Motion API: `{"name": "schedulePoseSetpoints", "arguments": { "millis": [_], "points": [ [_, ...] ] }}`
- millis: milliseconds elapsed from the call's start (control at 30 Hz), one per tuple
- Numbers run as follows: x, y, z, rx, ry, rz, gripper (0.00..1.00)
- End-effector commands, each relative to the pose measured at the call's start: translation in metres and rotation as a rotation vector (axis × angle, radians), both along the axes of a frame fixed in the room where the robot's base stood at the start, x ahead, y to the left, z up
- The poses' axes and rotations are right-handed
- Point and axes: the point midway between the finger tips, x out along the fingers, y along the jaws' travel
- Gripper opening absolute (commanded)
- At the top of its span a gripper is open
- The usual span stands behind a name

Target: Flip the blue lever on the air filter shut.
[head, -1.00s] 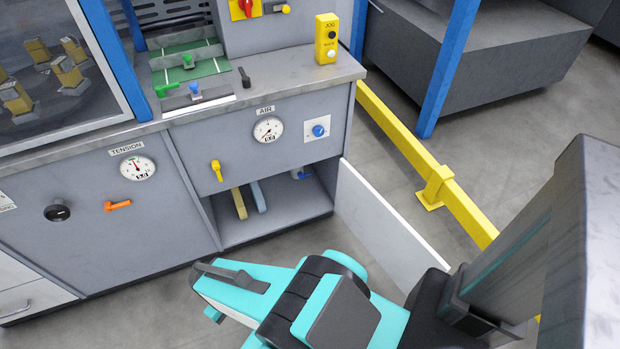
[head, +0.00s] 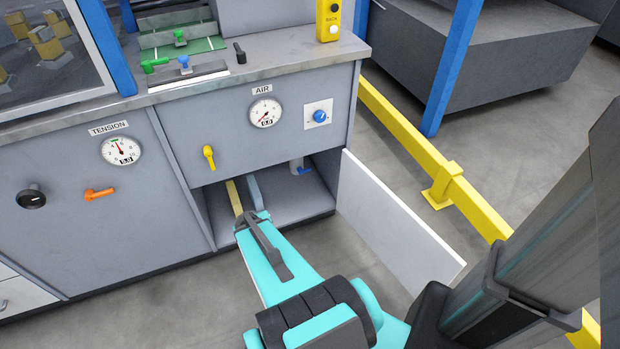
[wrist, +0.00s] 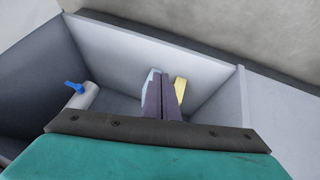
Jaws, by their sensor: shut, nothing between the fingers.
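The air filter (head: 294,163) is a pale cylinder inside the open cabinet under the AIR gauge, mostly hidden by the panel above. Its blue lever (head: 304,170) sticks out at its lower end, near the cabinet's right side. In the wrist view the filter (wrist: 84,97) stands at the left, with the blue lever (wrist: 74,86) at its tip. My gripper (wrist: 163,96) is shut and empty, its two dark fingers together at the cabinet opening. The lever is apart from the fingers, to their left in the wrist view.
The white door (head: 390,225) hangs open at the right. A yellow lever (head: 209,157) is on the panel above. A yellow rail (head: 405,140) runs along the floor.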

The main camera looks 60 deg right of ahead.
Motion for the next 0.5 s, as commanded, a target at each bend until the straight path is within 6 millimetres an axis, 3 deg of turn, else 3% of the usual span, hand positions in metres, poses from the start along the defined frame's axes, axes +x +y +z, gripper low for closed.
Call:
{"name": "schedulePoseSetpoints", "arguments": {
  "millis": [100,500],
  "points": [
    [0.007,-0.046,-0.003,-0.054,-0.102,-0.033,0.00],
    [0.001,-0.174,0.023,-0.212,-0.405,-0.073,0.00]
  ]
}}
